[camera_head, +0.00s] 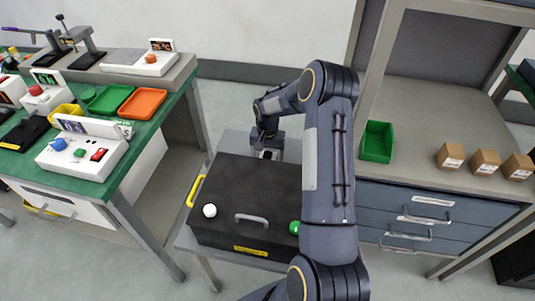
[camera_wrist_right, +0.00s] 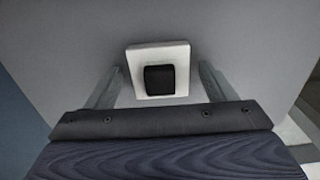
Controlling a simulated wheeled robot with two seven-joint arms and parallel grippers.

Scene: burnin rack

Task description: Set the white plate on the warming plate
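A white square plate (camera_wrist_right: 135,75) with a black block (camera_wrist_right: 159,78) on it lies on a grey surface in the right wrist view. My right gripper (camera_wrist_right: 158,82) is open, its two fingers apart on either side of the plate with visible gaps. In the head view my right gripper (camera_head: 268,152) is low behind the black case, and the plate cannot be made out clearly there. A white device with a flat top and a temperature display (camera_head: 140,63), likely the warming plate, stands on the back left bench. My left gripper is not in view.
A black case (camera_head: 245,185) with a grey handle sits on a cart under my right arm. The left green bench holds a control box (camera_head: 85,150) and green and orange trays (camera_head: 143,103). A green bin (camera_head: 377,142) and small cartons (camera_head: 486,162) stand on the right shelf.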

